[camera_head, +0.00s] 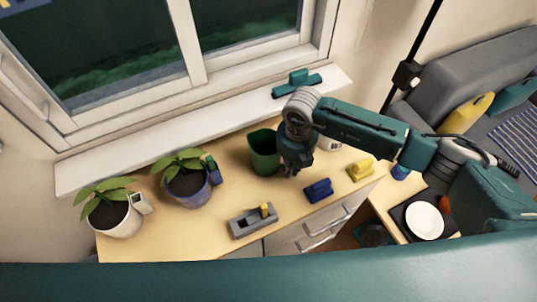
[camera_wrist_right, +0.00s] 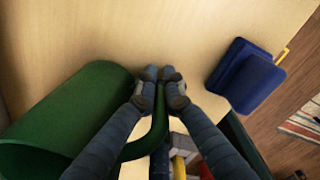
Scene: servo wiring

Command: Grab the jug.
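The jug is dark green and stands on the wooden cabinet top in the head view (camera_head: 263,154). In the right wrist view the jug (camera_wrist_right: 62,112) fills the left side, its handle curving to the middle. My right gripper (camera_head: 292,172) is beside the jug, on its right. In the wrist view the fingertips of my right gripper (camera_wrist_right: 162,76) are close together with the green handle between them. The exact contact is partly hidden by the fingers. My left gripper is not in view.
A blue object (camera_head: 318,190) and a yellow object (camera_head: 360,169) lie right of the jug. A grey holder (camera_head: 243,226) lies in front. Two potted plants, white-potted (camera_head: 121,222) and blue-potted (camera_head: 187,190), stand left. The windowsill (camera_head: 210,128) runs behind.

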